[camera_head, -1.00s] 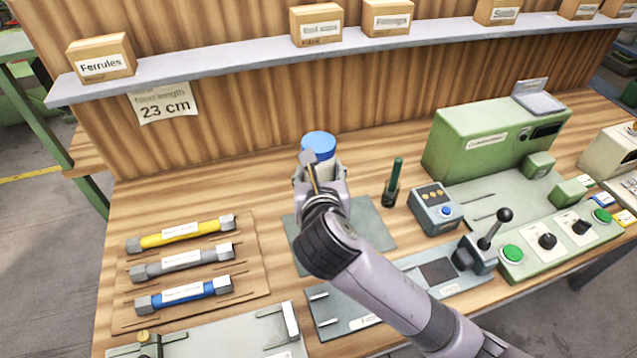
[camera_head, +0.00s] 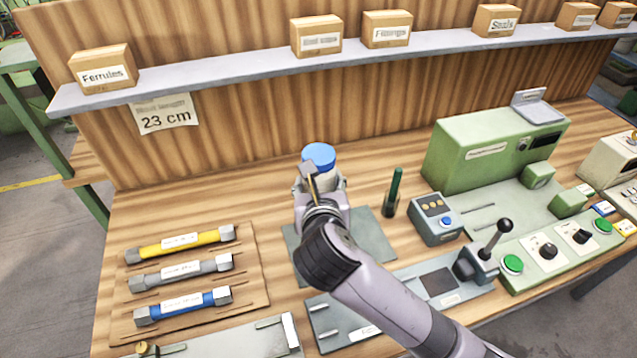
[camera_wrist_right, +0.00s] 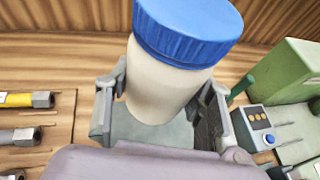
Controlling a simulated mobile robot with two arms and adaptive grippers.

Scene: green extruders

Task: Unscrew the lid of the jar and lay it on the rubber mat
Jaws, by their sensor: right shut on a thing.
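The jar has a white body (camera_wrist_right: 165,85) and a ribbed blue lid (camera_wrist_right: 188,32), which sits on its top. In the head view the blue lid (camera_head: 318,156) shows above my right gripper (camera_head: 320,185), and my wrist hides most of the jar. In the right wrist view my right gripper (camera_wrist_right: 165,105) is shut around the jar's body, one finger on each side, below the lid. The grey-green rubber mat (camera_head: 372,238) lies on the bench under and beside my right arm. I cannot tell whether the jar touches the surface below. My left gripper is not in view.
Yellow, grey and blue hoses (camera_head: 180,270) lie on a board at left. A green marker-like item (camera_head: 393,190) stands right of the jar, beside a button box (camera_head: 435,215). A green machine (camera_head: 490,150) stands at right. A shelf with boxes runs behind.

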